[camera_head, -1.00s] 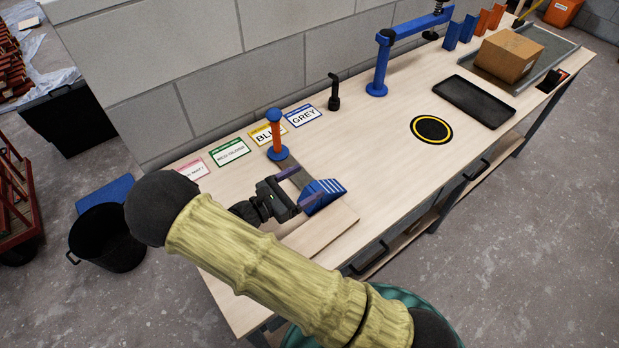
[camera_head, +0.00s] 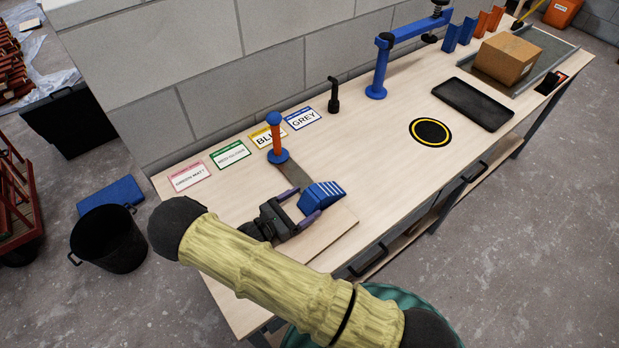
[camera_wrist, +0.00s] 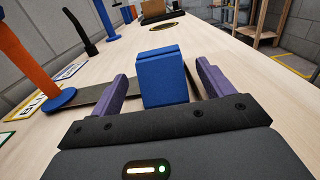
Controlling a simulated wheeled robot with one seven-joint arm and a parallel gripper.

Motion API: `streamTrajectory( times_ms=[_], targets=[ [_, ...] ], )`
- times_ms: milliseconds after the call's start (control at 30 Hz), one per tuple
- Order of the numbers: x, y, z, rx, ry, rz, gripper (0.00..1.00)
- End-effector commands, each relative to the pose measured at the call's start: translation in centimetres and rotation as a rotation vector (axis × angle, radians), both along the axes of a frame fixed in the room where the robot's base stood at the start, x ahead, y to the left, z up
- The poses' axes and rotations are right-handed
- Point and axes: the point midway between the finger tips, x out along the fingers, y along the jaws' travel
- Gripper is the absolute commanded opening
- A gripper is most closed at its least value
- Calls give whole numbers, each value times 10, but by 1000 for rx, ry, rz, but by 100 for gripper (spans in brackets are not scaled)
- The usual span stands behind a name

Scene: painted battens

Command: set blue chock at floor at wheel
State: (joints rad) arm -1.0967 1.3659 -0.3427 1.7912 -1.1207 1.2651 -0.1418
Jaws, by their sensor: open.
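The blue chock (camera_head: 322,194), a wedge with white stripes, sits on the workbench near its front left part. In the wrist view the chock (camera_wrist: 163,80) stands ahead, between the two purple fingers, with a gap on each side. My gripper (camera_head: 308,203) is open and low over the bench, its fingertips at the chock's near end. It also shows in the wrist view (camera_wrist: 162,72). A dark round shape under the red cart (camera_head: 20,210) at the far left may be a wheel; it is cut off by the picture edge.
An orange post on a blue base (camera_head: 275,138) stands behind the gripper, with a grey flat strip (camera_head: 294,174) beside it. Colour label cards (camera_head: 230,153) lie along the wall. A black bucket (camera_head: 108,240) stands on the floor left of the bench. Floor near it is partly clear.

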Motion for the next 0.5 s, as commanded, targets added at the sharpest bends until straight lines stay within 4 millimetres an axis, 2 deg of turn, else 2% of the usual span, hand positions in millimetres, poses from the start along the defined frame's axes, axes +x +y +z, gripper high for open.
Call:
streamTrajectory(
  times_ms=[100,500],
  targets=[
    [6,-9,3,1,-1,-1,80],
    [10,-15,4,-1,-2,-2,80]
  ],
)
